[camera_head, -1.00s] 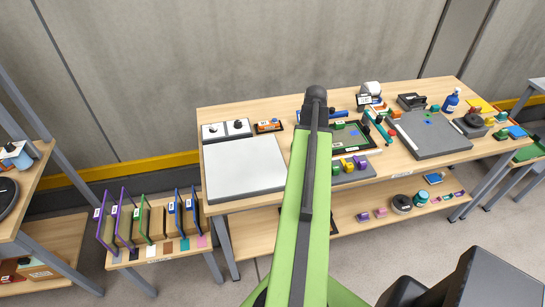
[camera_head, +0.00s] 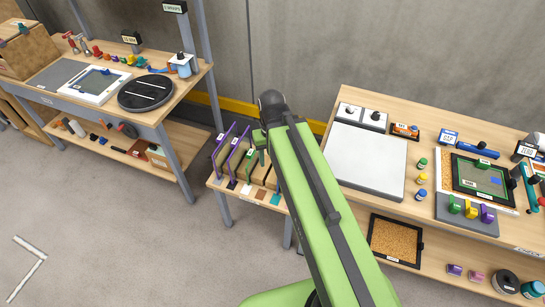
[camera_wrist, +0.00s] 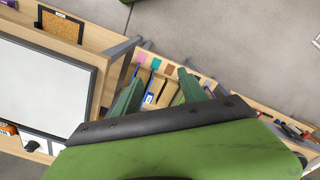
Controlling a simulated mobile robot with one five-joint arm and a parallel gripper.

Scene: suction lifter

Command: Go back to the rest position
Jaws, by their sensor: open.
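My green arm rises through the middle of the head view and ends at its dark joint above the low rack of coloured panels. My gripper (camera_wrist: 160,90) shows in the wrist view as two green fingers spread apart. It is open, with nothing held between the fingers. Behind them lies the low rack (camera_wrist: 170,68) with its upright panels. In the head view the same rack (camera_head: 232,186) stands left of my arm, which hides its right part. Most of the gripper is hidden behind the arm there.
A workbench (camera_head: 395,209) stands at right, with a white board (camera_head: 364,160), small coloured pieces and a cork panel (camera_head: 395,240) on its lower shelf. Another bench (camera_head: 160,115) at left bears a black turntable (camera_head: 146,93). Grey floor (camera_head: 120,230) is free in front.

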